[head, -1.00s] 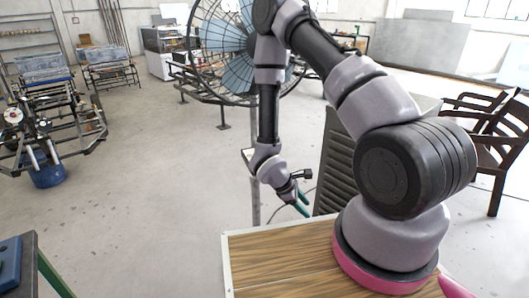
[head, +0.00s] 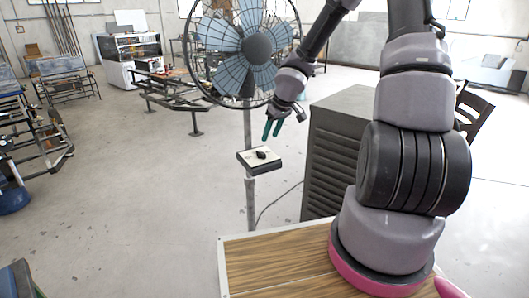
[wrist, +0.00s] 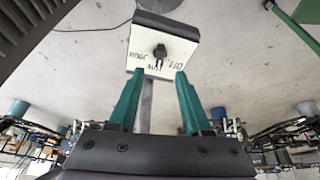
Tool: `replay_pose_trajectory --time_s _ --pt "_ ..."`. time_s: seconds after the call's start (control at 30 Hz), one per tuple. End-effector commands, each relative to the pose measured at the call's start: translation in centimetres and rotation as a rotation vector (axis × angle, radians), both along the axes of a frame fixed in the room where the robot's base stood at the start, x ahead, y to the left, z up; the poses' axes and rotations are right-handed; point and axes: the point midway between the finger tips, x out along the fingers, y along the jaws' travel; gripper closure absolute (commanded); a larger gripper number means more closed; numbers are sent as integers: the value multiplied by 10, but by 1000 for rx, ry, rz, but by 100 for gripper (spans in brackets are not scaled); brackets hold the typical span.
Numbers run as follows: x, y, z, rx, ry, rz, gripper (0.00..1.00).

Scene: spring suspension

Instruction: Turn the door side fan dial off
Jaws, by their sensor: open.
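The fan dial is a small black knob (head: 261,154) on a white-faced control box (head: 246,159) fixed to the pole of a large blue-bladed fan (head: 257,47). In the wrist view the dial (wrist: 160,52) sits in the middle of the box face (wrist: 178,42), with handwritten labels around it; one at the right seems to read OFF. My gripper (head: 272,130) has green fingers and is above the box, apart from the dial. In the wrist view its open fingers (wrist: 159,82) point toward the box, with nothing between them.
A grey louvred cabinet (head: 335,150) stands right of the pole, close to my arm. A wood-topped surface (head: 275,265) is in front. A cable runs on the floor by the pole.

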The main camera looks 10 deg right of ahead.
Motion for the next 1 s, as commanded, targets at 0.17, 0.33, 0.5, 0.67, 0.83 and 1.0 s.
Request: replay_pose_trajectory --time_s 0.17,0.33,0.5,0.67,0.83,1.0 --pt "7 6 -23 -3 3 6 51" --pt "12 10 -41 -3 7 7 51" --pt "13 12 -51 -1 14 5 51" --pt "16 13 -58 -2 13 5 51" --pt "21 13 -61 -3 2 6 51" --pt "26 16 -78 -2 7 3 51"
